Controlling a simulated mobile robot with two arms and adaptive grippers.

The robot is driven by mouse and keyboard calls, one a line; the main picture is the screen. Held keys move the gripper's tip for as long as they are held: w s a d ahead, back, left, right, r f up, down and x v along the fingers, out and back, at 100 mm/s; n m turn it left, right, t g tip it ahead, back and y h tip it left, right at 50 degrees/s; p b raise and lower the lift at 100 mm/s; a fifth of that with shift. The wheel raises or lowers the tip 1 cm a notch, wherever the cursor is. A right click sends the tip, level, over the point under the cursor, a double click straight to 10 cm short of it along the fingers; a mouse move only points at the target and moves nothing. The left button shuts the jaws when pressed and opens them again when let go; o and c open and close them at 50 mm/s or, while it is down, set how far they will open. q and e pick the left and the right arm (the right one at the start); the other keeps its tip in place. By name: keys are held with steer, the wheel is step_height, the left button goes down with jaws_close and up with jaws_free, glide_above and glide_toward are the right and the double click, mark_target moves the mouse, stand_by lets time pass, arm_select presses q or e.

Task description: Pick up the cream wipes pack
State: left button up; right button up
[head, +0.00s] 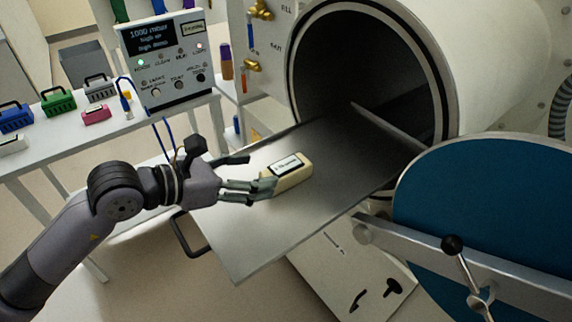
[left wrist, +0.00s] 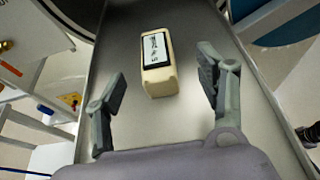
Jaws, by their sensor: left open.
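The cream wipes pack (head: 293,178) is a small cream block with a dark-framed white label on top. It lies on the grey metal sliding tray (head: 250,240) that sticks out of the round chamber opening. My left gripper (head: 256,176) is open, just to the left of the pack in the head view, with its fingers pointing at it. In the left wrist view the pack (left wrist: 158,68) is ahead of the fingertips and between their lines, closer to the left finger's side of centre. The gripper (left wrist: 163,90) holds nothing. My right gripper is not in view.
The round chamber (head: 350,60) stands behind the tray, and its blue door (head: 490,200) hangs open at the right. A control box (head: 168,62) and a side table (head: 70,138) with small coloured cases stand at the left. The tray around the pack is bare.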

mark_target(284, 165)
arm_select(q)
steer(key=x, duration=0.3)
steer(key=shift+d+r+p, duration=0.1)
steer(key=shift+p, duration=0.2)
steer(key=shift+w+d+f, duration=0.25)
steer(key=shift+w+d, duration=0.05)
steer(key=shift+d, duration=0.05)
steer(key=shift+w+d+p, duration=0.2)
steer(key=shift+w+p, duration=0.05)
steer(key=shift+p, duration=0.2)
steer(key=p+x, duration=0.1)
steer(key=x, duration=0.2)
steer(key=shift+w+d+p, duration=0.15)
steer(key=shift+w+p, duration=0.2)
steer(key=shift+w, duration=0.1)
steer(key=shift+w+d+f, duration=0.2)
steer(key=shift+d+f, duration=0.1)
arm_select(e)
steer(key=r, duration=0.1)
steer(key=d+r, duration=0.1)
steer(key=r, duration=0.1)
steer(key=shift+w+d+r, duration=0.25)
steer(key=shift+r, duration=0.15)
arm_select(q)
steer(key=shift+a, duration=0.1)
steer(key=shift+c, duration=0.8)
steer(key=c, duration=1.2)
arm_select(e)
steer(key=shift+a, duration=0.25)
